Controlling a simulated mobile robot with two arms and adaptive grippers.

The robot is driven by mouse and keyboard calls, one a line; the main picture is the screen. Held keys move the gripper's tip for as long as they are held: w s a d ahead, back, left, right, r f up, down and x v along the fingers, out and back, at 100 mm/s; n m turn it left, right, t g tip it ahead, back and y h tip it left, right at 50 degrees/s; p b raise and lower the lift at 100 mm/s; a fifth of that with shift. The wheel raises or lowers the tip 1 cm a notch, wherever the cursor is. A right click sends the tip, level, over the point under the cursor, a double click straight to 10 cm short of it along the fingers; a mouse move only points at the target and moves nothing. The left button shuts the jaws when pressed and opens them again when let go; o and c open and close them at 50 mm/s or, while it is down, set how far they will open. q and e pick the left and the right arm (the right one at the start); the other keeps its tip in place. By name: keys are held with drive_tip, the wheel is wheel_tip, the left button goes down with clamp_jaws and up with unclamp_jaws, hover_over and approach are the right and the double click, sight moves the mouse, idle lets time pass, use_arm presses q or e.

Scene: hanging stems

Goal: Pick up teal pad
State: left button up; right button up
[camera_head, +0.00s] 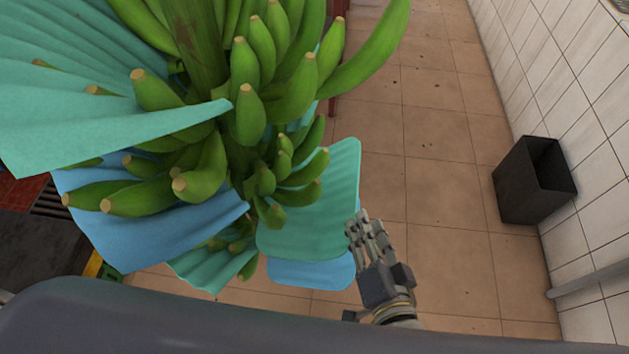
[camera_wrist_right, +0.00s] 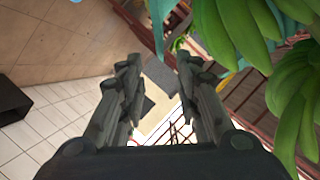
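A green banana bunch (camera_head: 245,85) hangs at the upper left in the head view, with teal and blue pads between its layers. One teal pad (camera_head: 328,195) hangs at the bunch's lower right. A large teal pad (camera_head: 75,125) spreads at the left, and a smaller teal pad (camera_head: 203,272) shows lower down. My right gripper (camera_head: 360,220) is just right of the lower-right teal pad and appears empty. In the right wrist view the gripper (camera_wrist_right: 160,80) has its fingers apart, with nothing between them. Bananas (camera_wrist_right: 245,35) are to its right. My left gripper is out of view.
Blue pads (camera_head: 150,218) hang among the teal ones; another blue pad (camera_head: 312,272) is below the lower-right teal pad. A dark bin (camera_head: 533,182) stands by the white tiled wall (camera_head: 585,85) at right. The tiled floor (camera_head: 440,190) between bunch and bin is clear.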

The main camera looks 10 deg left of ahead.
sight(356, 199)
drive_tip(key=p+x, duration=0.1)
drive_tip(key=x, duration=0.3)
drive_tip(key=shift+w+a, duration=0.2)
drive_tip(key=shift+w, duration=0.15)
drive_tip(key=p+x, duration=0.1)
drive_tip(key=x, duration=0.1)
drive_tip(key=p+x, duration=0.1)
drive_tip(key=x, duration=0.2)
drive_tip(key=shift+w+r, duration=0.2)
drive_tip(key=shift+w+f, duration=0.15)
drive_tip(key=shift+w, duration=0.05)
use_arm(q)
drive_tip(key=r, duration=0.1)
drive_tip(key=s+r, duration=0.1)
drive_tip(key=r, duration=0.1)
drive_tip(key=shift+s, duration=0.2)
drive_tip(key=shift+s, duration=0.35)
use_arm(e)
clamp_jaws()
